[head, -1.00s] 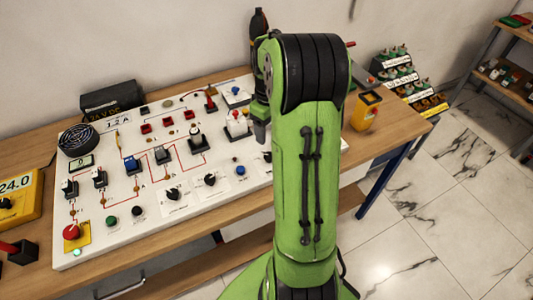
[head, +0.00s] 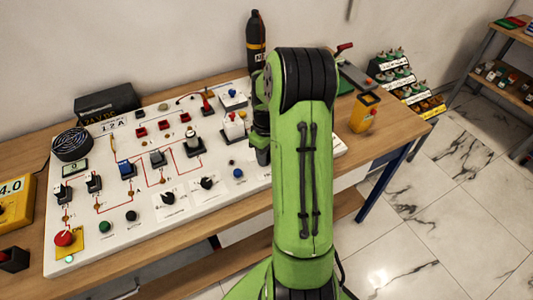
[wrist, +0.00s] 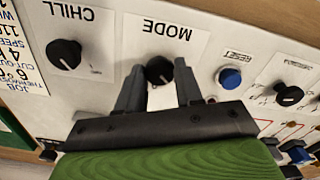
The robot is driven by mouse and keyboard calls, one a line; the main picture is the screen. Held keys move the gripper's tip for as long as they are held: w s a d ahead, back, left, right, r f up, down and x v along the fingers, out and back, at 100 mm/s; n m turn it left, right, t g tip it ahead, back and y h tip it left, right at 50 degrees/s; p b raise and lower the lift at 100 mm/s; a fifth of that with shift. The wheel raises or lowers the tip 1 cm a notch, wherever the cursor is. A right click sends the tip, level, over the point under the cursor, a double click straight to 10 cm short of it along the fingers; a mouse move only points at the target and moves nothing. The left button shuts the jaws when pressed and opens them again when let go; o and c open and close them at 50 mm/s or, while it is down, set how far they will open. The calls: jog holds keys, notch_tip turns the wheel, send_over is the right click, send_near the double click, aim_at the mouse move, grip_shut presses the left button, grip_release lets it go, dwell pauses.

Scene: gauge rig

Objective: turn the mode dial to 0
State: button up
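The mode dial (wrist: 159,70) is a round black knob on a white card with an upside-down MODE label in the wrist view. My gripper (wrist: 159,64) is open, with one dark finger on each side of the dial. A narrow gap seems to show on both sides; I cannot tell whether the fingertips are level with the knob or above it. The scale numbers are hidden, and I cannot read the dial's setting. In the head view my gripper (head: 262,156) points down at the panel (head: 90,233), and my arm hides the mode dial.
In the wrist view a CHILL dial (wrist: 66,54) stands left, a blue RESET button (wrist: 230,78) right, and another black dial (wrist: 289,94) beyond it. In the head view a black bottle (head: 256,40) and a yellow device (head: 363,113) stand near my arm.

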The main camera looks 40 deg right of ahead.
jog(key=c, duration=0.3)
jog(key=shift+c, duration=0.2)
jog(key=m, duration=0.4)
jog(key=shift+m, duration=2.9)
jog(key=o, duration=1)
jog(key=shift+o, duration=0.2)
